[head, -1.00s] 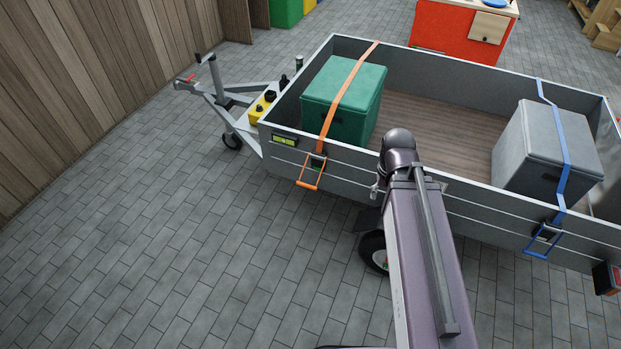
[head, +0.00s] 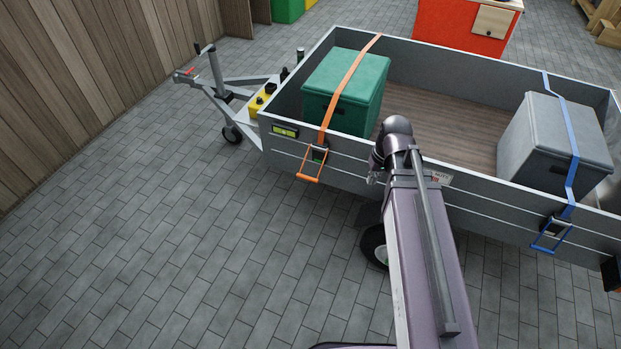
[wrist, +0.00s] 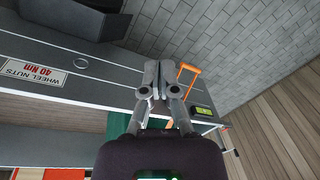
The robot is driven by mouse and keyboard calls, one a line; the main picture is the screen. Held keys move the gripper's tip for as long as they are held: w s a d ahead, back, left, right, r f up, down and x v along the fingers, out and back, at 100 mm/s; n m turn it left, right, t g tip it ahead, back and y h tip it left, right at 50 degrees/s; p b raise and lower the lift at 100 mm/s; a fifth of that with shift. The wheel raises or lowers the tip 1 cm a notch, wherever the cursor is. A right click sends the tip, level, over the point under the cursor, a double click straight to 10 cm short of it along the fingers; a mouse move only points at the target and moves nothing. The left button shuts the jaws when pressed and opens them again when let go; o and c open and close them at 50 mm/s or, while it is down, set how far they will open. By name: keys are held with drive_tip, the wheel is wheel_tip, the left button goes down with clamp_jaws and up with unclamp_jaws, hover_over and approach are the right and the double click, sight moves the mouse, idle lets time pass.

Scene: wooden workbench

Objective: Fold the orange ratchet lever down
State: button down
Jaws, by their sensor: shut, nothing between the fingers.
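The orange ratchet lever (head: 309,166) sticks out and down from its ratchet on the trailer's near side wall, below the orange strap (head: 340,92). The strap runs over a green box (head: 362,85). In the wrist view the lever (wrist: 188,72) shows just right of the fingertips. My gripper (wrist: 159,66) is shut and empty, its two fingers together. I cannot tell whether it touches the lever. In the head view my arm hides most of the gripper, which is to the right of the lever.
The grey trailer (head: 470,205) holds a grey box (head: 553,143) under a blue strap (head: 571,145) with a blue ratchet lever (head: 550,236). A trailer wheel (head: 374,247) is below my arm. The paved floor (head: 190,260) on the left is clear.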

drive_tip(key=w+a+f+n+y+b, duration=0.2)
drive_tip(key=w+a+f+n+b, duration=0.1)
drive_tip(key=w, duration=0.4)
drive_tip(key=w+a+f+n+t+y+b, duration=0.1)
drive_tip(key=w+a+f+n+y+b, duration=0.1)
drive_tip(key=w+a+f+n+b, duration=0.2)
drive_tip(key=w+a+f+n+y+b, duration=0.3)
drive_tip(key=w+f+b, duration=0.3)
drive_tip(key=w+b, duration=0.4)
drive_tip(key=shift+a+f+n+t, duration=0.3)
drive_tip(key=shift+a+n+t, duration=0.1)
drive_tip(key=shift+a, duration=0.4)
drive_tip(key=shift+a+f+b, duration=0.1)
drive_tip(key=shift+b, duration=0.25)
drive_tip(key=b, duration=0.8)
hover_over(305, 176)
drive_tip(key=d, duration=0.2)
wheel_tip(305, 176, down, 8)
drive_tip(key=shift+w+r, duration=0.1)
drive_tip(key=shift+r, duration=0.15)
drive_tip(key=shift+s+f+b, duration=0.15)
drive_tip(key=shift+f+b, duration=0.55)
drive_tip(key=shift+f, duration=0.15)
drive_tip(key=shift+s+f+b, duration=0.1)
drive_tip(key=shift+f+b, duration=0.6)
drive_tip(key=shift+f, duration=0.1)
drive_tip(key=shift+w+d+f, duration=0.1)
drive_tip(key=shift+d+f, duration=0.1)
drive_tip(key=shift+d, duration=0.15)
drive_tip(key=shift+a, duration=0.1)
